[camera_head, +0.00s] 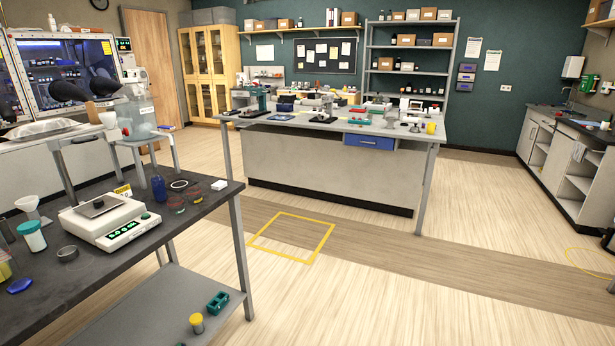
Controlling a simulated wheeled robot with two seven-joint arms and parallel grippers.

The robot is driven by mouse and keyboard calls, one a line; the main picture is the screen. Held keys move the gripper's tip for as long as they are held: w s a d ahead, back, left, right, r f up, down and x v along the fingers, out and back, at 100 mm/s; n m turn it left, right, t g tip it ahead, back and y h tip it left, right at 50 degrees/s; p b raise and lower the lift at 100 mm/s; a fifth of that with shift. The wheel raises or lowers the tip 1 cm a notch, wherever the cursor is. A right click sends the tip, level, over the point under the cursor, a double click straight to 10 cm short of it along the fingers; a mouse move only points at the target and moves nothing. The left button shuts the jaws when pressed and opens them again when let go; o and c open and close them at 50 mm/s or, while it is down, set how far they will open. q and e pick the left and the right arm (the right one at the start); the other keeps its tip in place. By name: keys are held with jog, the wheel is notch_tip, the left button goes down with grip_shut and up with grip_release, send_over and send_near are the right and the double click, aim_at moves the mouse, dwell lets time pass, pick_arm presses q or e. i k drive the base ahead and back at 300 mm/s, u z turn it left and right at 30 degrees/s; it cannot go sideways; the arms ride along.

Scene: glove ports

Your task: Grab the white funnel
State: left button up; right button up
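A white funnel (28,204) is on the dark bench at the left, near the left edge of the view. Its wide mouth is up. It is behind a jar with a teal lid (32,236) and to the left of the digital scale (108,220). I cannot make out what its lower end rests on. Neither of my grippers is clearly in view, and nothing touches the funnel.
The dark bench (75,282) also holds a blue bottle (159,189), a dark ring (68,253) and a blue lid (19,285). A lower shelf (160,310) carries small items. Open floor with a yellow taped square (318,250) lies right of it. A central workbench (330,160) stands beyond.

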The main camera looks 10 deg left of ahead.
aim_at(28, 204)
jog(key=u, duration=0.4)
jog(key=i, duration=2.2)
jog(key=u, duration=0.85)
